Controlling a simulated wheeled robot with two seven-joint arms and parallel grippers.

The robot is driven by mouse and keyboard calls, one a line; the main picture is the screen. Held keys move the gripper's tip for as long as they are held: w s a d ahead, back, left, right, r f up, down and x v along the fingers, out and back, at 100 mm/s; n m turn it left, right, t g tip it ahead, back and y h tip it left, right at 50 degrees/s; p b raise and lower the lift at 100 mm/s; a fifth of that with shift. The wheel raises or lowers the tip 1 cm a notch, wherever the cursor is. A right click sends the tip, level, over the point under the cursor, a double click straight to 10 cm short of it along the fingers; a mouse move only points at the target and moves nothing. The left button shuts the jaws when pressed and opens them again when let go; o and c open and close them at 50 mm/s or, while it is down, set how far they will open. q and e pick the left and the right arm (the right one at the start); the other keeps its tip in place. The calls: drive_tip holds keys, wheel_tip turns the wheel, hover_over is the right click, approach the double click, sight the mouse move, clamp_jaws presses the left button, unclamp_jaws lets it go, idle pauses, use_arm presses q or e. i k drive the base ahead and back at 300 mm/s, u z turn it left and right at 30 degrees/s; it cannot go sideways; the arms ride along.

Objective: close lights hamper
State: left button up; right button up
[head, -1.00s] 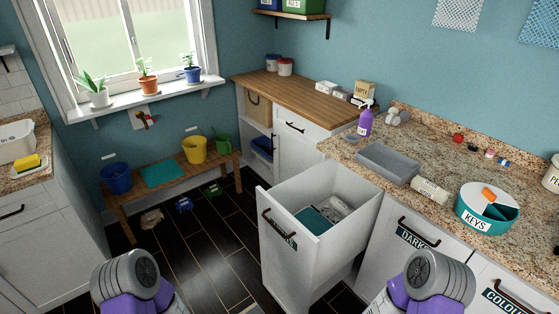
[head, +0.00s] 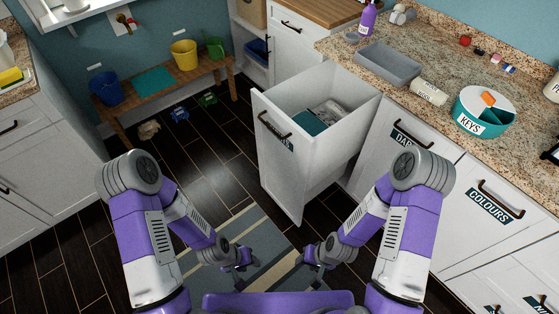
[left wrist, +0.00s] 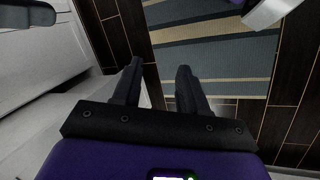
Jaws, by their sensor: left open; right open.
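The lights hamper (head: 283,167) is a tall white pull-out front with a deep bin behind it, standing well out from the counter in the head view. Teal and pale cloth (head: 322,115) lies inside. Its dark handle (head: 271,128) partly covers the label, which I cannot read fully. My left gripper (head: 243,263) is low over the rug, left of and nearer than the hamper front. In the left wrist view its two fingers (left wrist: 158,88) are apart with nothing between them. My right gripper (head: 312,263) is low, just nearer than the hamper's bottom edge, open and apart from it.
A striped rug (head: 258,238) lies on the dark floor beneath my grippers. The closed darks (head: 404,150) and colours (head: 490,205) fronts are to the right, under a granite counter (head: 425,105). A bench (head: 165,92) stands at the back left. Floor left of the hamper is mostly clear.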

sight(295, 167)
drive_tip(key=z, duration=1.9)
drive_tip(key=i, duration=0.95)
drive_tip(key=u, duration=2.05)
